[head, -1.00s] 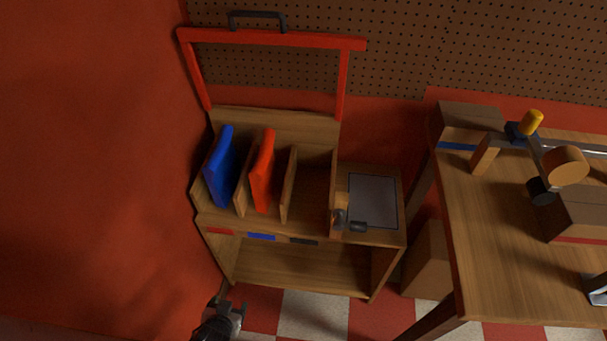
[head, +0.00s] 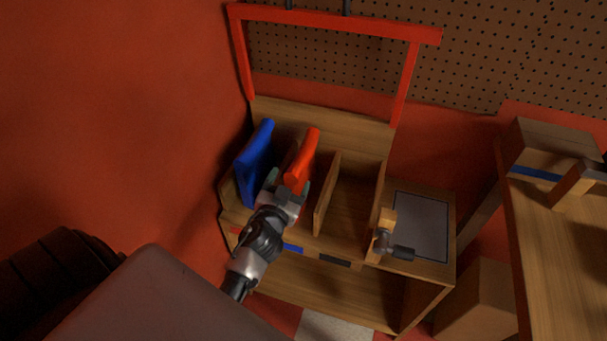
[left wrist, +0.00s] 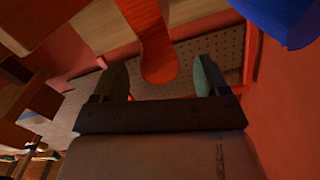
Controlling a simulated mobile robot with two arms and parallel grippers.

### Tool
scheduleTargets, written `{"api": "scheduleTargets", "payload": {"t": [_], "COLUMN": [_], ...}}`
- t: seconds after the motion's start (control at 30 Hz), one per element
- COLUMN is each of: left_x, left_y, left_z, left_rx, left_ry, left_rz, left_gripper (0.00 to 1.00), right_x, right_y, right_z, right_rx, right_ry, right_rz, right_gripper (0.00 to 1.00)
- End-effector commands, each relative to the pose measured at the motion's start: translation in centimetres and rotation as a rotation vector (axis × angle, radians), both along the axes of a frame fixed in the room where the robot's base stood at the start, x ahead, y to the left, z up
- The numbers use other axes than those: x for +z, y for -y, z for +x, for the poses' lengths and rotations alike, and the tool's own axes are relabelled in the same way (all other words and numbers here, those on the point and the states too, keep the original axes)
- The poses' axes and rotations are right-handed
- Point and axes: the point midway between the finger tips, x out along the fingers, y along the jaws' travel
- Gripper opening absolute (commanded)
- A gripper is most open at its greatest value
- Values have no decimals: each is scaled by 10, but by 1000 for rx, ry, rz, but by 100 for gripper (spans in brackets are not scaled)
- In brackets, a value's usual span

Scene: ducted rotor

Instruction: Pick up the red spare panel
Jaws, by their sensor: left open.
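The red spare panel (head: 302,161) stands upright in the wooden rack, between the blue panel (head: 254,162) and an empty slot. My left gripper (head: 287,188) is at the front of the red panel, with its fingers apart. In the left wrist view the red panel (left wrist: 153,45) hangs into the space between the two open fingers (left wrist: 160,85), and I see no contact. The blue panel also shows in the left wrist view (left wrist: 275,18), beyond the right finger. The panel's lower part is hidden by my gripper. My right gripper is not in view.
A grey plate (head: 420,225) and a small clamp-like fitting (head: 386,240) are to the right. A workbench (head: 560,250) stands at the far right, and a red wall (head: 130,110) is close on the left.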

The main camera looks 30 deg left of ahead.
Motion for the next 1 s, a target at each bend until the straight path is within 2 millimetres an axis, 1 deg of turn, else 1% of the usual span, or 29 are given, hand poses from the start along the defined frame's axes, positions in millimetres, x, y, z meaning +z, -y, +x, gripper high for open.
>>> {"api": "scheduleTargets", "payload": {"t": [0.07, 0.23, 0.33, 0.43, 0.63, 0.67, 1.0], "left_x": [1, 3, 1, 1, 1, 1, 0], "left_y": [-1, -6, -8, -10, -10, -10, -10], "left_z": [8, 34, 45, 51, 51, 51, 51], "left_rx": [0, 0, 0, 0, 0, 0, 0], "left_ry": [1, 1, 0, 0, -1, -1, -1], "left_rz": [1, 1, 2, 0, -1, -1, 0], "left_gripper": [75, 75, 75, 75, 75, 72, 20], "right_x": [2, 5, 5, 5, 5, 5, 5], "right_y": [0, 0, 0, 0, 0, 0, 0], "right_z": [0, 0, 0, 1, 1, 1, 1], "right_rx": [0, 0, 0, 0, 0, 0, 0], "right_ry": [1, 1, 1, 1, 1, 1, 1], "right_rz": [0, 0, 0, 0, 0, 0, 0], "right_gripper": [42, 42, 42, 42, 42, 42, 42]}}
